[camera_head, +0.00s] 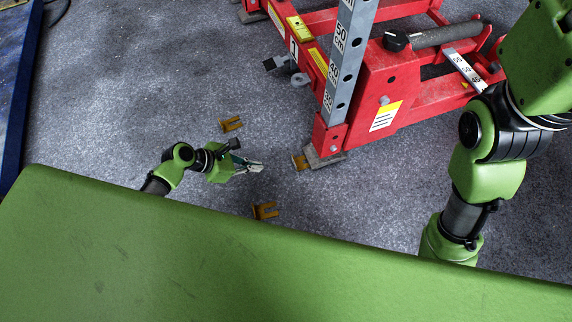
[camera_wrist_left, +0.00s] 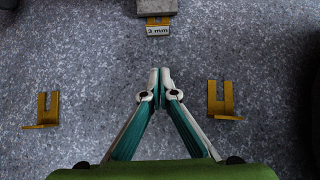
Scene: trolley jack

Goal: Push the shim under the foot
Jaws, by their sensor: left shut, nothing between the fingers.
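A yellow-brown shim (camera_head: 300,162) lies on the floor at the grey foot (camera_head: 328,159) of the red trolley jack. In the left wrist view the shim's upright label (camera_wrist_left: 158,30) reads "3 mm", and its prongs meet the edge of the grey foot (camera_wrist_left: 156,7). How far they reach under it is hidden. My left gripper (camera_head: 259,167) is shut and empty, just left of the shim. In the left wrist view its fingertips (camera_wrist_left: 160,84) are together and point at the label, with a gap of bare floor between. My right gripper is out of view.
Two more forked shims stand on the floor to either side of my left gripper, one farther off (camera_head: 230,124) and one nearer (camera_head: 264,211). The red jack (camera_head: 390,100) with its upright grey scale post (camera_head: 346,55) fills the upper right. The floor left of the gripper is clear.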

